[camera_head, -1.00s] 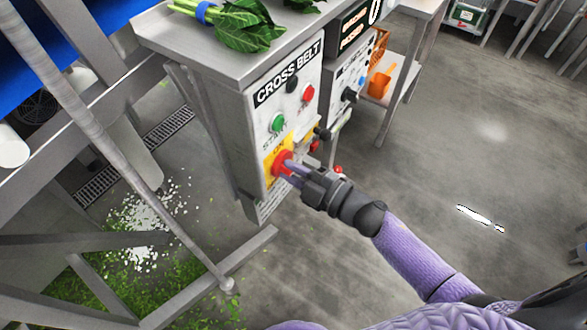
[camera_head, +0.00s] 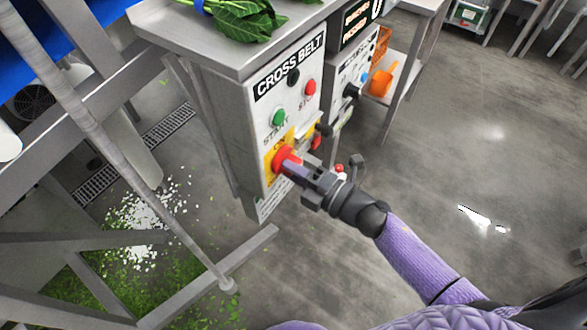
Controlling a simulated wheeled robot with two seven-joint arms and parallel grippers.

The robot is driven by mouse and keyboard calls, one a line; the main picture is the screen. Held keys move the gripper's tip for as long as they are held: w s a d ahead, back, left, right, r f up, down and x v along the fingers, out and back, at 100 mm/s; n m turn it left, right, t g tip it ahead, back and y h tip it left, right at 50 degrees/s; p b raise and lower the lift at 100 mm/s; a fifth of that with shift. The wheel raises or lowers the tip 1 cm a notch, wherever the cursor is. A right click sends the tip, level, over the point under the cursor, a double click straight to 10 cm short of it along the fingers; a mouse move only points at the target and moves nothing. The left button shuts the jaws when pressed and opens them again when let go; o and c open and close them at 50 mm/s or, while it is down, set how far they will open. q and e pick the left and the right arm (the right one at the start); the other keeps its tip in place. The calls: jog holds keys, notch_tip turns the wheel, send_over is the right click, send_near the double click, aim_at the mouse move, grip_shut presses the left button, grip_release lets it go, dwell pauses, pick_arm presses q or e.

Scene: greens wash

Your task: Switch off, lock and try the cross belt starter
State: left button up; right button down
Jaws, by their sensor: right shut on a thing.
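The cross belt starter (camera_head: 240,110) is a grey box with a white front labelled CROSS BELT. The handle's exact setting is hard to read. I cannot make out a padlock clearly. My left gripper is out of view.
A bunch of greens (camera_head: 245,18) lies on the metal shelf (camera_head: 190,38) above the starter. A second control box (camera_head: 348,75) stands behind, with an orange scoop (camera_head: 381,80) beyond it. A slanting pole and frame (camera_head: 150,190) stand at left.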

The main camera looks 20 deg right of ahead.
jog(key=shift+f, duration=0.1)
dwell(0.3)
jog(key=c, duration=0.6)
grip_release()
jog(key=shift+s, duration=0.1)
jog(key=p+v, duration=0.1)
jog(key=v, duration=0.9)
